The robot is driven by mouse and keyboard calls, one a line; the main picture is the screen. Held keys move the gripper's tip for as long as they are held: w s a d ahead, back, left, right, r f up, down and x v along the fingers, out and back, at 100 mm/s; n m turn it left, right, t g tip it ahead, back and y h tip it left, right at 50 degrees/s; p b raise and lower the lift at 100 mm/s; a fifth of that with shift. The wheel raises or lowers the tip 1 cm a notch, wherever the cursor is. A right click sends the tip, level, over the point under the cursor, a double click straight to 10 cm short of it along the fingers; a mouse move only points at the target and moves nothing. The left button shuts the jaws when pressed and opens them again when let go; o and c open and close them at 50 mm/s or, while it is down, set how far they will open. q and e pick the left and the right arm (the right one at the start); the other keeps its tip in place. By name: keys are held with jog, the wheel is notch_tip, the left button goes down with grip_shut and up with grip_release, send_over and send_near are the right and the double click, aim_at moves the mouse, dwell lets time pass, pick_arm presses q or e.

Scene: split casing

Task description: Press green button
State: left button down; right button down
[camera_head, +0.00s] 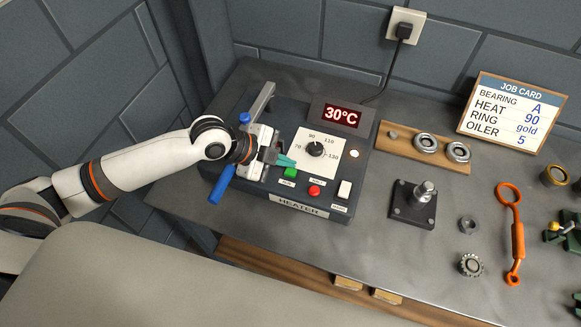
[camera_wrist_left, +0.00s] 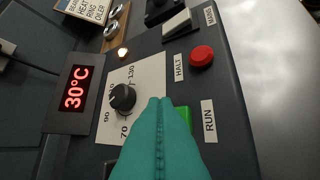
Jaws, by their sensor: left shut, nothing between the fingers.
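The heater box (camera_head: 345,205) has a green button (camera_head: 291,172) on its front panel, beside the RUN label. In the left wrist view the green button (camera_wrist_left: 185,118) is partly hidden by my fingers. My left gripper (camera_head: 291,163) has teal fingers, shut and empty. In the left wrist view the left gripper (camera_wrist_left: 160,101) shows its closed fingertips next to the green button, between it and the black dial (camera_wrist_left: 122,97). I cannot tell whether they touch the panel. The red button (camera_wrist_left: 201,56), labelled HALT, is to the right of the green one.
The display (camera_head: 341,115) reads 30°C, and a small lamp (camera_head: 354,153) glows. A white rocker switch (camera_head: 344,188) is at the panel's right. A wooden board with bearings (camera_head: 425,143), a black post stand (camera_head: 414,205) and an orange tool (camera_head: 517,235) lie right of the heater.

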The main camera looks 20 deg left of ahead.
aim_at(285, 173)
pick_arm(q)
notch_tip(285, 173, up, 4)
jog(key=p, duration=0.3)
jog(key=shift+r, duration=0.2)
jog(key=shift+f, duration=0.1)
dwell(0.4)
